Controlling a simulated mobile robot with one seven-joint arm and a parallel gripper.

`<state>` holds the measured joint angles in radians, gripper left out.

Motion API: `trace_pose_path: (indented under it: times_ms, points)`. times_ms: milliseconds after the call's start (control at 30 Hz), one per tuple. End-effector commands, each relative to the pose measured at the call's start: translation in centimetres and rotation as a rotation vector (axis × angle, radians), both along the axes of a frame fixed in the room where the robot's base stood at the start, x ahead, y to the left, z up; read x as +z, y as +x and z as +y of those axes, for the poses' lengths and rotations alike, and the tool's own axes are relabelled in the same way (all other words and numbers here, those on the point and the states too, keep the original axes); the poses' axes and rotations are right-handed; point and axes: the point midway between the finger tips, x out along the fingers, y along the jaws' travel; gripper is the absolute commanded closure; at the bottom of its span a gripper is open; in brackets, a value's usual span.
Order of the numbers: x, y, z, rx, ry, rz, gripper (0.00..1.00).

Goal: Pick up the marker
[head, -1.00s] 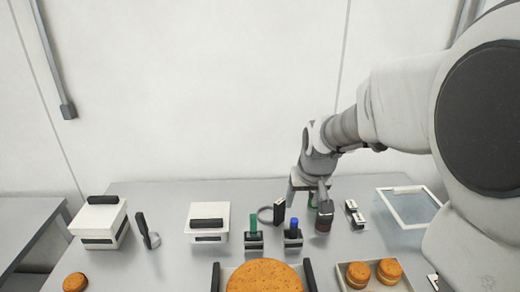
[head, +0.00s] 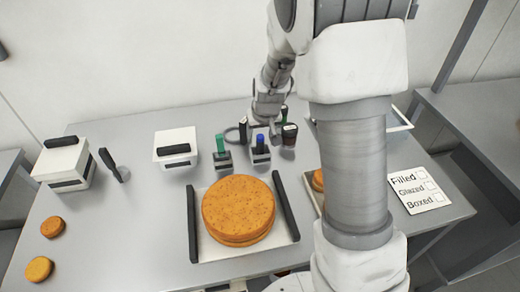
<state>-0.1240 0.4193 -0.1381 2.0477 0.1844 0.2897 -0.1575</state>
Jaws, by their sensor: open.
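I cannot tell for certain which thing is the marker. A green-topped piece (head: 220,144) and a blue-topped piece (head: 260,143) stand upright in small dark-and-grey holders near the table's middle. A small black upright thing with a pale top (head: 243,129) stands behind them. A dark jar (head: 289,134) with a pale band stands right of the blue-topped piece. My gripper (head: 266,124) is open and points down just behind the blue-topped piece, among these small things. Its fingertips are partly hidden, and I see nothing held in it.
A large orange cake round (head: 238,209) lies on a tray (head: 212,255) with dark side bars in front. White boxes (head: 61,163) (head: 175,142) and small rounds (head: 52,227) are at left. A checklist card (head: 420,190) lies at right. My arm hides the right-centre.

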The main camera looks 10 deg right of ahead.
Motion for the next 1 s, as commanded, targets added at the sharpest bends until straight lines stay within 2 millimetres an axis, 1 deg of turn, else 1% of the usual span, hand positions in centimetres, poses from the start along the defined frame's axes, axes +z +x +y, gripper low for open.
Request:
trace_pose_path:
  times_ms: [133, 300, 433, 567, 767, 800, 867, 1000]
  points:
    - [-0.9, 0.3, -0.1, 0.000, 0.000, 0.002, 0.35]
    - [-3.1, 0.9, -0.4, -0.001, 0.000, 0.004, 0.35]
    - [-4.3, 1.5, -0.3, -0.001, 0.000, 0.002, 0.35]
    - [-4.9, 1.8, -0.3, -0.001, 0.000, 0.000, 0.35]
    - [-5.0, 1.8, -0.3, 0.000, 0.000, -0.001, 0.35]
    - [-5.0, 1.8, -0.3, 0.000, 0.000, 0.000, 0.37]
    - [-5.0, 1.8, -0.3, 0.000, 0.000, 0.000, 0.48]
    - [-5.0, 1.8, -0.3, 0.000, 0.000, 0.000, 0.73]
